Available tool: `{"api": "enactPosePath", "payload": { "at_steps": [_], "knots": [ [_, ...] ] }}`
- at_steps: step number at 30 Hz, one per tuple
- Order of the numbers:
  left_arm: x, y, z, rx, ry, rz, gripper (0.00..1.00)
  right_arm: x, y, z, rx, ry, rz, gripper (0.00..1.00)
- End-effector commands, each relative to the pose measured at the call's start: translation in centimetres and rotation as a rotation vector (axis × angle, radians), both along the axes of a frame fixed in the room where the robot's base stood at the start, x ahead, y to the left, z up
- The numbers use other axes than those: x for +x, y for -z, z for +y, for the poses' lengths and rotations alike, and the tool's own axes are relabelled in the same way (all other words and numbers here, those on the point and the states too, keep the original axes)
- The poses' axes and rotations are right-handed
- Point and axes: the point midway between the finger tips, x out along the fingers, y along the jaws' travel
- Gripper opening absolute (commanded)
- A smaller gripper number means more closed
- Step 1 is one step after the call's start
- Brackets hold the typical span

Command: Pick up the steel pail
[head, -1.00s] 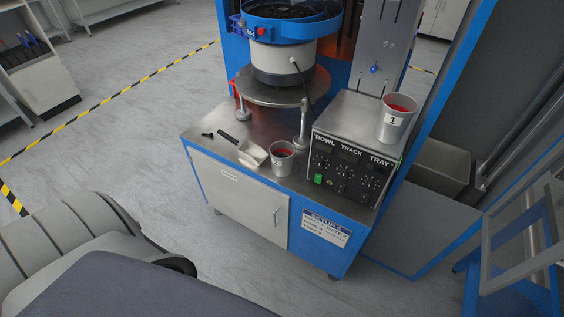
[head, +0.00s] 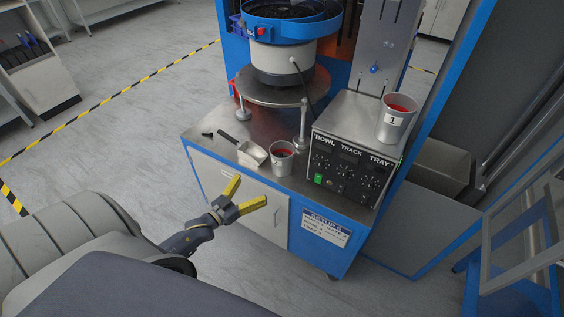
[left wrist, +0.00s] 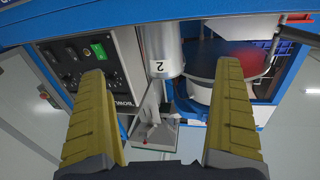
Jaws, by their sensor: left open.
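A steel pail (head: 281,160) with red inside stands upright on the steel bench top, beside the scoop. In the left wrist view this pail (left wrist: 164,55) carries the label "2" and shows between the finger tips, beyond them. A second steel pail (head: 397,118), labelled "1" and also red inside, stands on top of the control box. My left gripper (head: 250,193) is open and empty, its yellow fingers spread in front of the cabinet, apart from both pails. My right gripper is not in view.
A white scoop (head: 252,154) lies just left of the bench pail. The control box (head: 347,168) stands close to its right. Behind is the bowl feeder (head: 284,62) on a round plate with posts (head: 302,125). The cabinet's front edge lies between gripper and pail.

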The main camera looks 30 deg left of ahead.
Motion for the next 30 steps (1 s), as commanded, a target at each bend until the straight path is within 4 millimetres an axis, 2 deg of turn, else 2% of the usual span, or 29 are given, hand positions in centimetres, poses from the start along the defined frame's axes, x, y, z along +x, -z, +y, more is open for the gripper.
{"api": "enactPosePath", "payload": {
  "at_steps": [5,21,30],
  "knots": [
    [1.5,-0.3,-0.3,-0.032,0.003,-0.010,1.00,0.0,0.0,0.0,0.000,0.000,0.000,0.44],
    [10.1,-0.2,-1.8,-0.031,0.002,-0.007,1.00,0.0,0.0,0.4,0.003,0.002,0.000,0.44],
    [11.9,-0.1,-2.1,-0.030,0.002,-0.005,1.00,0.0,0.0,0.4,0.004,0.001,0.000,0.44]
  ]
}}
